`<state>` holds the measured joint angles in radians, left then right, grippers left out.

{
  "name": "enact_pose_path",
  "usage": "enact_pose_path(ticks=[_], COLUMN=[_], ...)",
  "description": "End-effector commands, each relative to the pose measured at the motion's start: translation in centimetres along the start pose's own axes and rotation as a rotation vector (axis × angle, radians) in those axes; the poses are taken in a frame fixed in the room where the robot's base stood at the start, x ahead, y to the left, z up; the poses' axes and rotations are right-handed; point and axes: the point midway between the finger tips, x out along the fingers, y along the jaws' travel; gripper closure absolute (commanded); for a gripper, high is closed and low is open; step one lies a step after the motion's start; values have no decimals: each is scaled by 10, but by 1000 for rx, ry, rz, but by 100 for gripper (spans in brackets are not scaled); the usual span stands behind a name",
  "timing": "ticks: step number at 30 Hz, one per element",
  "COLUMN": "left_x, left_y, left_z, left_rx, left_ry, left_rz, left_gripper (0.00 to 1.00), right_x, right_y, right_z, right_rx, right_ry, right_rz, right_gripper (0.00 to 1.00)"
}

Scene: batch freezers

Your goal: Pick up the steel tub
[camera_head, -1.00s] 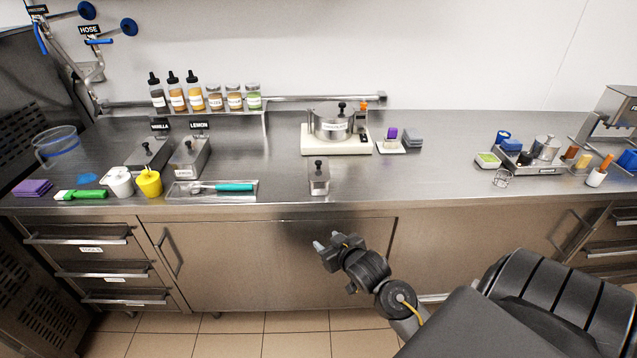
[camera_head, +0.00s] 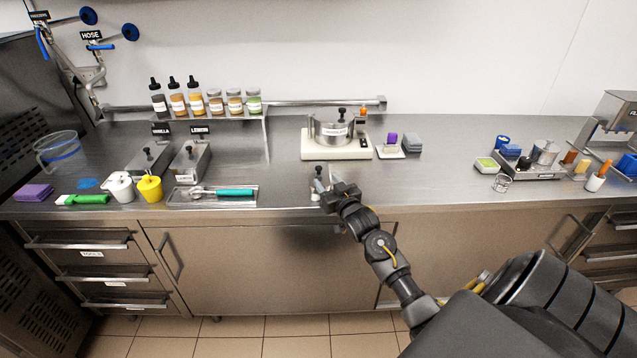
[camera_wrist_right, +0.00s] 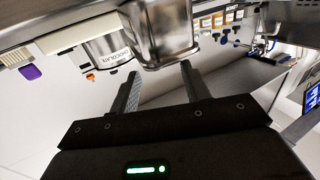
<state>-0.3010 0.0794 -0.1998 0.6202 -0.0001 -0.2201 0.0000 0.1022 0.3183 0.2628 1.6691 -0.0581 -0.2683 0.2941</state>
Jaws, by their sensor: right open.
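The small steel tub (camera_head: 315,195) stands near the front edge of the counter, mostly hidden behind my right gripper (camera_head: 327,181) in the head view. In the right wrist view the tub (camera_wrist_right: 163,32) shows large and close, just beyond the fingertips. My right gripper (camera_wrist_right: 160,76) is open and empty there, its two fingers apart with the tub ahead of the gap. I cannot tell whether either finger touches it. My left gripper is not in view.
Behind the tub, a round labelled steel pot (camera_head: 330,130) stands on a white scale (camera_head: 337,153). To the left lies a steel tray (camera_head: 214,203) with a teal-handled tool (camera_head: 236,192).

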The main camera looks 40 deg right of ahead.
Motion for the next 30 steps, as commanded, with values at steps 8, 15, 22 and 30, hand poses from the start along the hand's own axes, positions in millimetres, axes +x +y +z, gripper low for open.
enact_pose_path(ticks=[8, 15, 22, 30], left_x=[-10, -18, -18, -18], left_y=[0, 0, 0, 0], left_z=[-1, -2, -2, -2], left_rx=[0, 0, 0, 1], left_ry=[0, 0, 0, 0], left_rz=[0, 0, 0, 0], left_gripper=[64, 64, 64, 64], right_x=[16, 46, 52, 52], right_y=[2, 3, 3, 4], right_z=[-3, 0, 2, 2], right_rx=[0, 0, -1, -1], right_ry=[-1, -1, -1, -1], right_rz=[1, 0, 0, 0], right_gripper=[53, 53, 53, 74])
